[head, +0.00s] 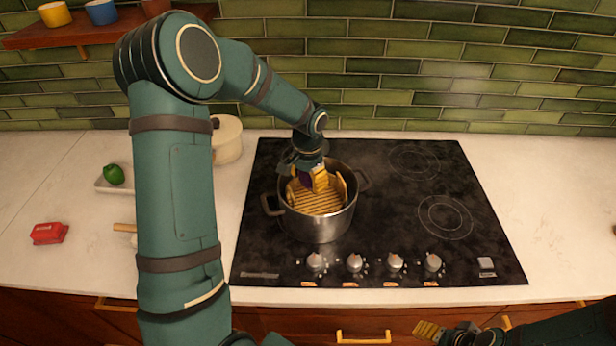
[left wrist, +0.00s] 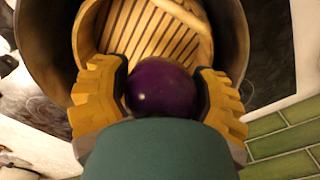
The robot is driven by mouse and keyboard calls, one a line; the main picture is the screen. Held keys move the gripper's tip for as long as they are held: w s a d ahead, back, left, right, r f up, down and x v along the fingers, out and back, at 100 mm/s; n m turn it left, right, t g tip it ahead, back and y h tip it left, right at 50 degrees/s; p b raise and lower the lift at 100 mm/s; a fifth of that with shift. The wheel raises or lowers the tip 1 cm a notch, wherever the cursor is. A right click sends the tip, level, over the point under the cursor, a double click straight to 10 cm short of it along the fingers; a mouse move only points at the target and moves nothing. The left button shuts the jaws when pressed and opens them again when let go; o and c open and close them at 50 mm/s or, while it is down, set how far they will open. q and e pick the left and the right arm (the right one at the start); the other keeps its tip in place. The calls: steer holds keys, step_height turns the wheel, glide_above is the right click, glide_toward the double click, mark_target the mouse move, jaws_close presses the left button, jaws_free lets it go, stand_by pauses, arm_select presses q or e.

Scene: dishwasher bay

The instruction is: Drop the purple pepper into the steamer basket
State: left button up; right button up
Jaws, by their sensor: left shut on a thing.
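The purple pepper (left wrist: 163,87) is dark and glossy, held between the yellow fingers of my left gripper (left wrist: 160,92). In the head view, the left gripper (head: 309,181) points down at the steel pot (head: 322,229), and only a sliver of the pepper shows. The steamer basket (head: 318,203), tan with slats, sits inside the pot. It also shows in the left wrist view (left wrist: 150,38), beyond the pepper. I cannot tell whether the pepper touches the basket. My right gripper (head: 432,330) is at the bottom edge, away from the pot; its opening is unclear.
The pot stands on the left of the black cooktop (head: 400,220), whose right side is clear. A cream pot (head: 228,140), a green pepper (head: 114,174) on a white dish and a red item (head: 48,233) are on the left counter. A shelf (head: 75,33) with cups hangs above.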

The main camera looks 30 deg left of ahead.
arm_select(q)
steer(key=o, duration=1.3)
step_height(320, 180, up, 12)
steer(key=shift+r, duration=0.1)
